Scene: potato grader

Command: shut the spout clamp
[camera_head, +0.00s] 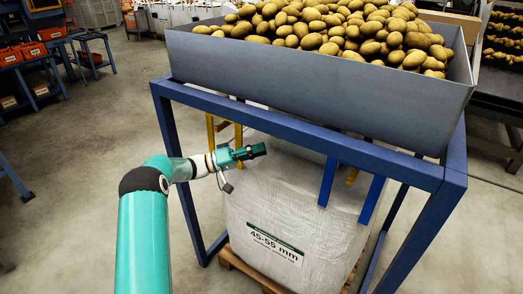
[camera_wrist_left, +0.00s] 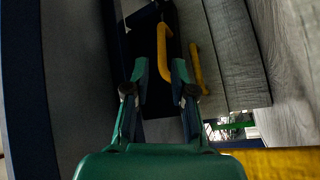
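My left gripper (camera_head: 257,151) reaches in under the blue frame, just above the white bulk bag (camera_head: 285,205). In the left wrist view its two fingers (camera_wrist_left: 160,72) are apart, with nothing between the pads. A bent yellow handle (camera_wrist_left: 163,50) shows just beyond the fingertips, roughly between them; it looks like the spout clamp's lever, but I cannot be sure. I cannot tell whether the clamp is open or shut, and the clamp is not clear in the head view. My right gripper is in neither view.
A grey hopper (camera_head: 300,80) full of potatoes (camera_head: 335,30) rests on the blue frame (camera_head: 300,130) above the bag. Blue straps and yellow parts (camera_head: 238,136) hang near the bag's top. A second yellow bar (camera_wrist_left: 197,68) stands right of the fingers.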

